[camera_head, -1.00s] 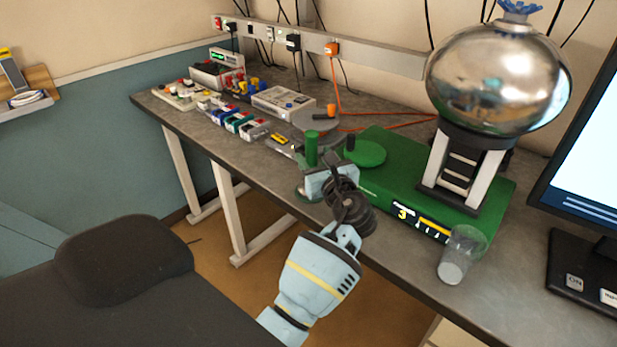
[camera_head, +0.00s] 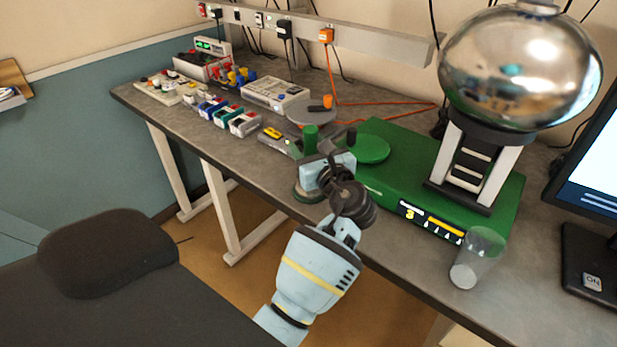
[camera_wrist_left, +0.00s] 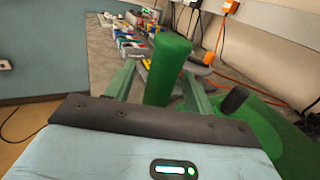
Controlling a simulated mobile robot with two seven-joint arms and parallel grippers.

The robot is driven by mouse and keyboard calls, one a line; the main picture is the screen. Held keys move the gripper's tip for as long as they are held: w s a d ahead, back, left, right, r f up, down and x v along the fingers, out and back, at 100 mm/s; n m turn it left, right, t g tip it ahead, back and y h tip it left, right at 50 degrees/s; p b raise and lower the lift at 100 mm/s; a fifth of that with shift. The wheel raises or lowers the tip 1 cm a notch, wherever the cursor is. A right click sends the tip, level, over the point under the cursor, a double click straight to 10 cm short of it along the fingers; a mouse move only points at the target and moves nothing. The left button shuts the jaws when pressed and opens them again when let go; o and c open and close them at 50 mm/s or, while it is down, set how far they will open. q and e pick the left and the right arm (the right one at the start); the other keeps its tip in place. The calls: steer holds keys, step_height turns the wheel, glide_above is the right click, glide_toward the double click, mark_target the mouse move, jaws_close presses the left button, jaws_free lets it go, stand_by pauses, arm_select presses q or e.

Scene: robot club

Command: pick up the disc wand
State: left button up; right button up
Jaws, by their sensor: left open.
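The disc wand appears to be the upright thick green handle (camera_head: 310,137) with a flat round disc (camera_head: 307,191) at its foot, near the table's front edge. My left gripper (camera_head: 318,163) is open beside the handle and hides its lower part in the head view. In the left wrist view the handle (camera_wrist_left: 166,70) stands between the two spread green fingers (camera_wrist_left: 160,80). A gap shows on the left; I cannot tell whether the right finger touches it. My right gripper is not in view.
A green base (camera_head: 385,185) carries a silver dome (camera_head: 520,65) and a green disc (camera_head: 369,149) with a black knob. A clear cup (camera_head: 477,260) stands at the table's front edge. A grey disc (camera_head: 308,112), coloured blocks and boxes lie behind. A dark chair (camera_head: 105,255) is front left.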

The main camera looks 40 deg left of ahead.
arm_select(q)
steer(key=shift+d, duration=0.1)
steer(key=shift+c, duration=0.2)
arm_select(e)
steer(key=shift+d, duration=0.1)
arm_select(q)
jaws_close()
steer(key=shift+r, duration=0.15)
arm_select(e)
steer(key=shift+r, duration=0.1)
